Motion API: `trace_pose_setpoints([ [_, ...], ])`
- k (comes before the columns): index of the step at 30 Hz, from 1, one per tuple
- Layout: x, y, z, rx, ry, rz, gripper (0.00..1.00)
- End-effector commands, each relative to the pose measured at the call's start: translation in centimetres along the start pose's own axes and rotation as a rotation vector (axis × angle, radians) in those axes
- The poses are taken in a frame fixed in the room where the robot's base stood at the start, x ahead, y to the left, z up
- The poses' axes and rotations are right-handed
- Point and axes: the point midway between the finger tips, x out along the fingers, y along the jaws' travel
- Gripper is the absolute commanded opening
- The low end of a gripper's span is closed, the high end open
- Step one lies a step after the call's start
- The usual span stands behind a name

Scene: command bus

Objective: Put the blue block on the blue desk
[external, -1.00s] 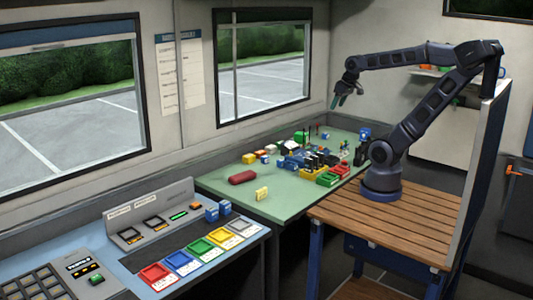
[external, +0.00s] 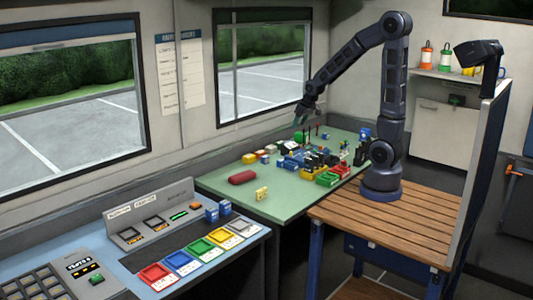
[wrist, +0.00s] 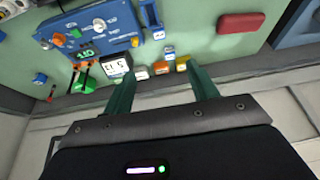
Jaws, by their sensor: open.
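A small blue block (external: 265,159) lies on the green table among a short group of coloured blocks. In the wrist view, a small blue and white block (wrist: 168,50) beside the yellow one appears to be the same block. My gripper (external: 300,119) is open and empty above the back of the green table, by the window. In the wrist view its green fingers (wrist: 158,78) are spread below the row of blocks. The blue desk (external: 68,243) is at the lower left in the external view, far from my gripper.
The green table (external: 222,181) also holds a red cylinder (external: 242,177), a yellow piece (external: 262,194), a blue control panel (wrist: 95,30) and several small parts.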

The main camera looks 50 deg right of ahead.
Motion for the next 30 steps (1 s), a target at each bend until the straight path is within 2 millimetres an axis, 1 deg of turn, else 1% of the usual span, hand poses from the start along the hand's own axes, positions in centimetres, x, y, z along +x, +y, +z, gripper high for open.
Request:
trace_pose_setpoints([
  [1,1.5,0.0,-0.3,0.0,-0.007,0.001,0.58],
  [3,3.4,0.0,-0.7,0.0,-0.008,0.003,0.58],
  [7,6.9,0.1,-1.4,0.0,-0.007,0.007,0.58],
  [12,11.5,0.2,-1.8,0.001,-0.009,0.014,0.58],
  [15,13.7,0.2,-1.9,0.001,-0.007,0.019,0.58],
  [19,15.7,0.3,-1.9,0.0,-0.006,0.023,0.58],
  [26,17.3,0.4,-1.9,-0.001,-0.005,0.025,0.58],
  [30,18.8,0.4,-1.8,-0.001,-0.006,0.025,0.58],
])
